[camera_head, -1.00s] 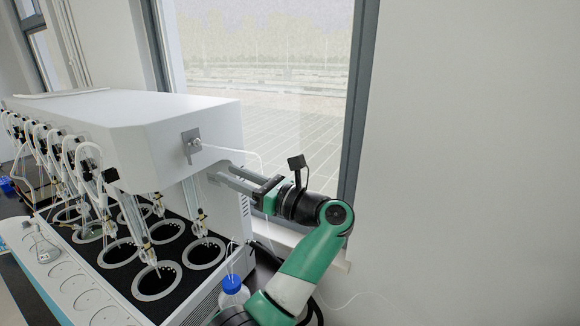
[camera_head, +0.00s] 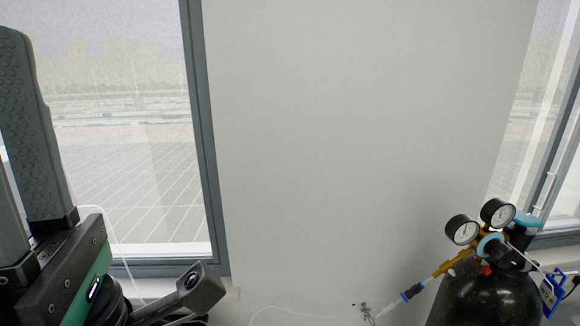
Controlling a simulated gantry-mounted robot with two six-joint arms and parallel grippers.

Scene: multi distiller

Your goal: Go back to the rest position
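My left gripper (camera_head: 20,130) is large and close to the camera at the left edge of the head view. Its long grey finger with a dotted surface points up, and part of a second grey finger shows beside it, cut off by the picture's edge. The two look apart, with nothing seen between them. Its black body and a green arm part are at the lower left. My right gripper is not in view.
A black gas cylinder (camera_head: 487,297) with two round gauges and a hose stands at the lower right. A pale wall (camera_head: 360,140) lies between two windows. A thin white tube hangs behind my gripper. The middle of the view is free.

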